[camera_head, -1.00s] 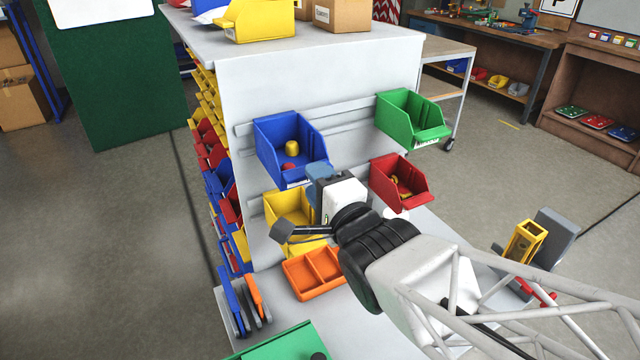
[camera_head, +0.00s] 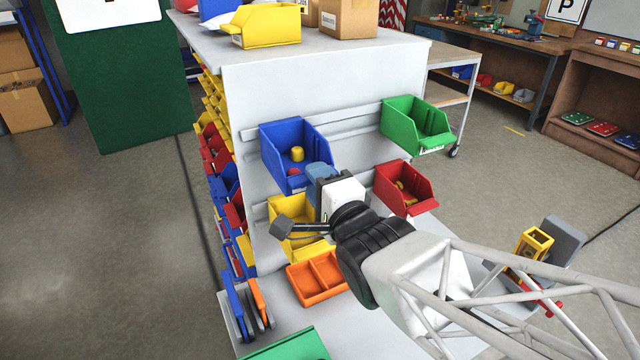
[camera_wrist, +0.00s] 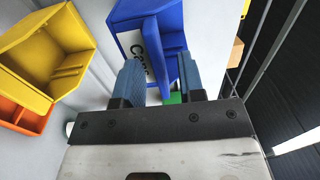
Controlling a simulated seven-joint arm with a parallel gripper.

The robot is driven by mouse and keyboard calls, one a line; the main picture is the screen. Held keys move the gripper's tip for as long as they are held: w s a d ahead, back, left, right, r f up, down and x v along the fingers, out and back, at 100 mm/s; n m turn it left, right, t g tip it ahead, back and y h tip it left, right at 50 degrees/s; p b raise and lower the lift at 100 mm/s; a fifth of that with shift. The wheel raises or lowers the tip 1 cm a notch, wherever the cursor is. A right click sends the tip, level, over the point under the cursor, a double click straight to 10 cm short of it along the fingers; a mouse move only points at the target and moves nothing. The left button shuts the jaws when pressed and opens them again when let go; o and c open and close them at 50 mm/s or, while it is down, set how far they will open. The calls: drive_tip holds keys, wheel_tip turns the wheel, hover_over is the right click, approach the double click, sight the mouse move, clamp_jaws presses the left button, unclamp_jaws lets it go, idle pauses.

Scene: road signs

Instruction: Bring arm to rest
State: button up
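My gripper (camera_wrist: 162,80) shows in the wrist view with its two blue fingers apart and nothing between them. In the head view my gripper (camera_head: 320,170) is in front of the shelf's end panel, just below the blue bin (camera_head: 294,160). The blue bin holds a yellow piece (camera_head: 297,153) and a red piece (camera_head: 293,172). In the wrist view the blue bin (camera_wrist: 140,25) with its white label lies just beyond the fingers; whether they touch it I cannot tell.
Beside the arm are a yellow bin (camera_head: 290,235), a red bin (camera_head: 403,190) and a green bin (camera_head: 415,125). An orange two-part tray (camera_head: 315,280) lies on the grey ledge below. Open floor (camera_head: 120,250) is at the left.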

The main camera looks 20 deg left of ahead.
drive_tip(key=shift+w+a, duration=0.25)
drive_tip(key=shift+a, duration=0.05)
drive_tip(key=shift+d, duration=0.1)
idle(0.5)
clamp_jaws()
